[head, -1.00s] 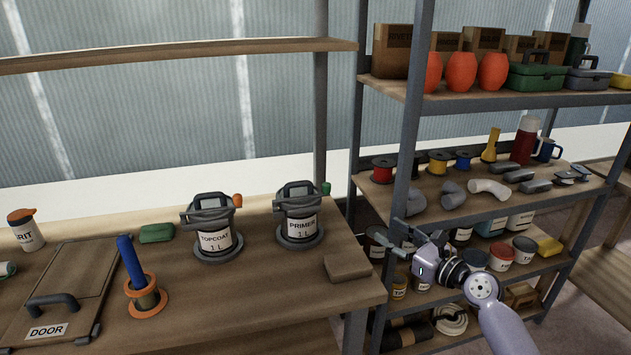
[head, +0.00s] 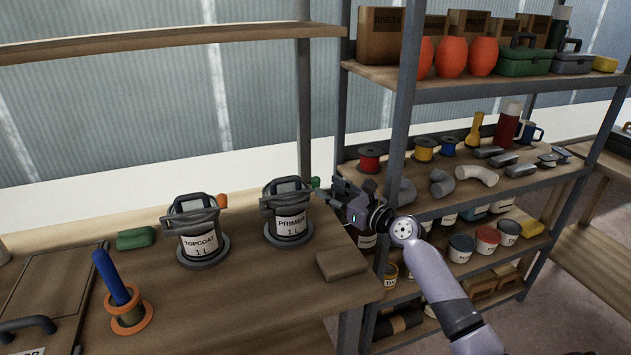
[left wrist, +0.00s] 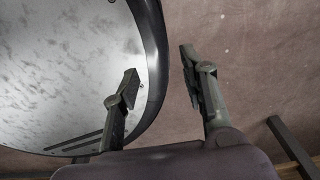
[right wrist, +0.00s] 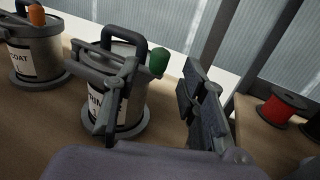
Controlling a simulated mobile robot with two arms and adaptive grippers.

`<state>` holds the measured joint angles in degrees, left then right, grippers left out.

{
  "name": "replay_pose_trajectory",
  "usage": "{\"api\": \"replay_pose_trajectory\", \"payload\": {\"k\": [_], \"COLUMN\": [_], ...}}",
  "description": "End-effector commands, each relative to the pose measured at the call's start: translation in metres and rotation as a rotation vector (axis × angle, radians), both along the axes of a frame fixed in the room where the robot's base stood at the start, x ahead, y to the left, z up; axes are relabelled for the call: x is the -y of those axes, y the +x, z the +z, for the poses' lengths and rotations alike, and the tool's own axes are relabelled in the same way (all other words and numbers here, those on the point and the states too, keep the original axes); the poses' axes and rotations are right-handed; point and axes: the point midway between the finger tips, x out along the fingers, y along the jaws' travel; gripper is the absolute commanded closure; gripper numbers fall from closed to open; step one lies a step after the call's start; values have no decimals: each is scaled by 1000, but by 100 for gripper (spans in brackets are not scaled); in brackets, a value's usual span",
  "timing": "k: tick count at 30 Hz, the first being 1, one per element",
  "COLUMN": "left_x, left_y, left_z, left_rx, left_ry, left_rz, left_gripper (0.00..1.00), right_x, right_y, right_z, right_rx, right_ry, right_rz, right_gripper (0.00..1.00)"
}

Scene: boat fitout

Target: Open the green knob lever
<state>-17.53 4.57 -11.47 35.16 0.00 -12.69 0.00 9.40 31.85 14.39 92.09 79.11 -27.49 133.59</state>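The green knob (head: 315,183) is the tip of a lever on top of the PRIMER can (head: 289,219), which stands on the bench. In the right wrist view the green knob (right wrist: 158,62) shows just beyond and between the fingers. My right gripper (head: 325,192) is open beside the can's right side, close to the knob; whether it touches cannot be told. Its fingers (right wrist: 165,95) are spread in the right wrist view, one overlapping the can in the picture. My left gripper (left wrist: 160,85) is open and empty, pointing down near the floor, and is outside the head view.
The TOPCOAT can (head: 197,236) with an orange knob (head: 221,201) stands to the left. A brown block (head: 342,264) lies on the bench in front of the arm. A loaded metal shelf (head: 401,130) stands close on the right. A green block (head: 136,238) lies farther left.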

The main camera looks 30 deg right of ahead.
Motion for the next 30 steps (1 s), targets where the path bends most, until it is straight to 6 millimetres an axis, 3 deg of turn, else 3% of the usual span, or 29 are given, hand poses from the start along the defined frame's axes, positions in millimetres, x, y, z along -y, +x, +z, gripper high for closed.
{"api": "replay_pose_trajectory", "payload": {"k": [5, 12, 23, 30], "left_x": [2, 2, 1, 1], "left_y": [18, 16, 7, 7], "left_z": [-1, -3, -4, -4], "left_rx": [28, 25, 11, 11], "left_ry": [-3, -3, -1, -1], "left_rz": [0, -1, 0, 0], "left_gripper": [60, 60, 60, 60], "right_x": [-5, -9, -10, -10], "right_y": [33, 56, 61, 60], "right_z": [1, 0, 0, 0], "right_rx": [3, 1, 0, 0], "right_ry": [1, 0, -1, 0], "right_rz": [-1, 0, 0, 0], "right_gripper": [61, 61, 61, 77]}}
